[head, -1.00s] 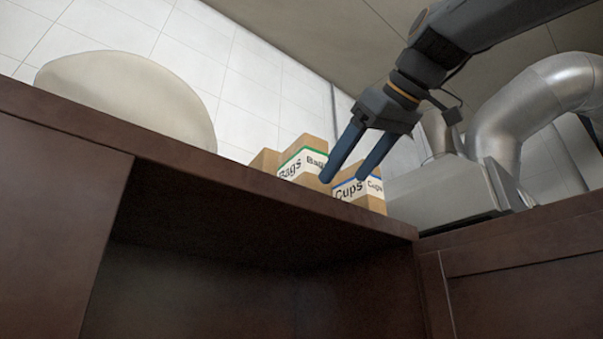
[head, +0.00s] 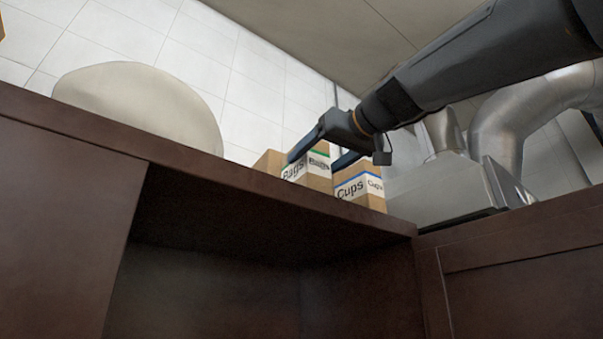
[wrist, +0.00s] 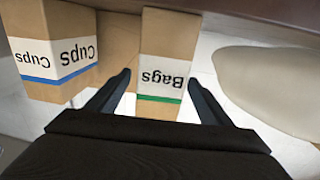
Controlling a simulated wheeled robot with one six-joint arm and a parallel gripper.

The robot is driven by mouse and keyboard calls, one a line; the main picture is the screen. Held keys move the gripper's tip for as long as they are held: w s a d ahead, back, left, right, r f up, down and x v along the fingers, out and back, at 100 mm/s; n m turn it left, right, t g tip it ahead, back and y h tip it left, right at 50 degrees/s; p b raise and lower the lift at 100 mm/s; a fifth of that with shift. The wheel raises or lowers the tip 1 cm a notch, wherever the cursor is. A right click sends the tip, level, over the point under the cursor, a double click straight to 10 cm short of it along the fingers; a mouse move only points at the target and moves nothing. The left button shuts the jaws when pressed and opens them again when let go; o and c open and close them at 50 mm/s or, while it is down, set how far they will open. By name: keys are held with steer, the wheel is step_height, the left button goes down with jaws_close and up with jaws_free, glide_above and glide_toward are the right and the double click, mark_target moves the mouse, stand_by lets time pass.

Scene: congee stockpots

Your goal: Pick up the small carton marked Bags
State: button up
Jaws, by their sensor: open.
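The small Bags carton (head: 312,166) is brown with a white label and a green stripe. It stands on top of the dark wooden cabinet, partly hidden behind my gripper in the head view. In the wrist view the Bags carton (wrist: 165,65) appears upside down, between my two fingers. My gripper (head: 318,160) is open, with one finger on each side of the carton in the wrist view (wrist: 160,88). I see a gap on both sides, and I cannot tell how far the fingertips reach along it.
The Cups carton (head: 358,188), with a blue stripe, stands right of the Bags carton. Another plain brown carton (head: 267,163) stands behind left. A large pale rounded object (head: 140,108) sits farther left on the cabinet top (head: 215,172). A metal duct (head: 510,110) is at right.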

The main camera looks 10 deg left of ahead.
steer(key=p+x, duration=0.3)
steer(key=x, duration=0.1)
steer(key=shift+a+r, duration=0.1)
steer(key=shift+r, duration=0.1)
steer(key=shift+w+a+f+p, duration=0.1)
steer(key=shift+w+a+p, duration=0.2)
steer(key=shift+w+p, duration=0.05)
steer(key=shift+c, duration=0.3)
steer(key=c, duration=1.3)
steer(key=shift+o, duration=0.2)
